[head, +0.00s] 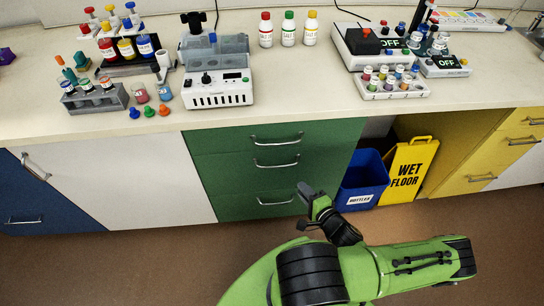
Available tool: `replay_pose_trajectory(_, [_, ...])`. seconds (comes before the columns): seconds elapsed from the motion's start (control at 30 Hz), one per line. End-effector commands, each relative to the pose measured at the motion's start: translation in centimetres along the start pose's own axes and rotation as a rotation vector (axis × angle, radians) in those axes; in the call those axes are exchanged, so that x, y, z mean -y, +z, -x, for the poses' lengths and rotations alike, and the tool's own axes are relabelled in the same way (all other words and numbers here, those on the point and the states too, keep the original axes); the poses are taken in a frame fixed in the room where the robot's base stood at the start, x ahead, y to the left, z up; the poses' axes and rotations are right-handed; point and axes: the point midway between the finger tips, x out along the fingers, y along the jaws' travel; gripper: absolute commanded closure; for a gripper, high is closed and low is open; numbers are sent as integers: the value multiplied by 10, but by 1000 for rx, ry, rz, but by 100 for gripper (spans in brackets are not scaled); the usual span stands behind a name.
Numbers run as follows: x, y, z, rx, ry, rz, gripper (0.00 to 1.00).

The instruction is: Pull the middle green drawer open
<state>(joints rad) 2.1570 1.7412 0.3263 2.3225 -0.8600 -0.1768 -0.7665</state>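The green drawer unit stands under the bench, with three silver handles one above another. The middle green drawer (235,174) has a horizontal bar handle (276,164) and looks closed, flush with the other fronts. The top green drawer (220,142) and bottom green drawer (230,205) also look closed. My gripper (302,206) is open and empty, its two fingers spread apart. In the picture it is below and right of the middle handle, just right of the bottom handle (274,202). Its exact distance from the drawer fronts is hard to tell.
Right of the drawers stand a blue bottle bin (362,179) and a yellow wet-floor sign (408,168). A white cabinet door (145,180) is on the left. Racks and bottles crowd the benchtop (300,84) above. The brown floor before the drawers is clear except for my arm.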

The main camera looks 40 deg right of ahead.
Motion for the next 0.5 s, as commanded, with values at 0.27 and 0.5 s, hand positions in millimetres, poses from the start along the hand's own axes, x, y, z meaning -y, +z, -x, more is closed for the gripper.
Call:
replay_pose_trajectory(0.27, [-1,2,-56,6,-3,2,78])
replay_pose_trajectory(0.5, [-2,2,-117,7,-2,4,78])
